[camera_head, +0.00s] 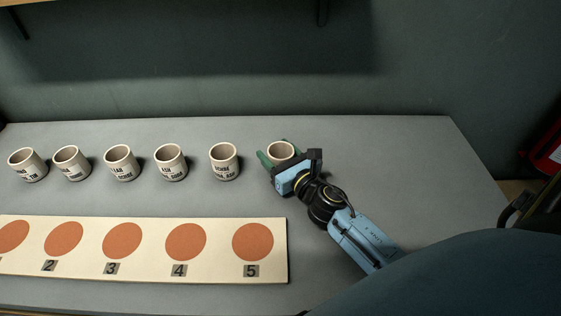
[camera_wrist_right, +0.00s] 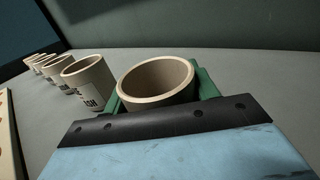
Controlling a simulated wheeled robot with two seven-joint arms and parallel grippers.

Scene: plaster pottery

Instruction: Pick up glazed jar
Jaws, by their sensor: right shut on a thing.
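A row of cream jars with dark printed labels stands on the grey table. The rightmost jar (camera_head: 281,152) is between the green fingers of my right gripper (camera_head: 279,159), which is shut on it. In the right wrist view this jar (camera_wrist_right: 157,84) shows its open, empty-looking mouth, with the green fingers (camera_wrist_right: 159,92) on either side. Its label is hidden. I cannot tell whether it touches the table. The nearest other jar (camera_head: 224,162) stands to its left, apart from the gripper. My left gripper is not in view.
Several more jars, such as this one (camera_head: 171,162), stand upright further left. A cream board (camera_head: 214,273) with numbered orange circles lies in front of them. The table (camera_head: 410,155) is clear to the right. A dark green wall is behind.

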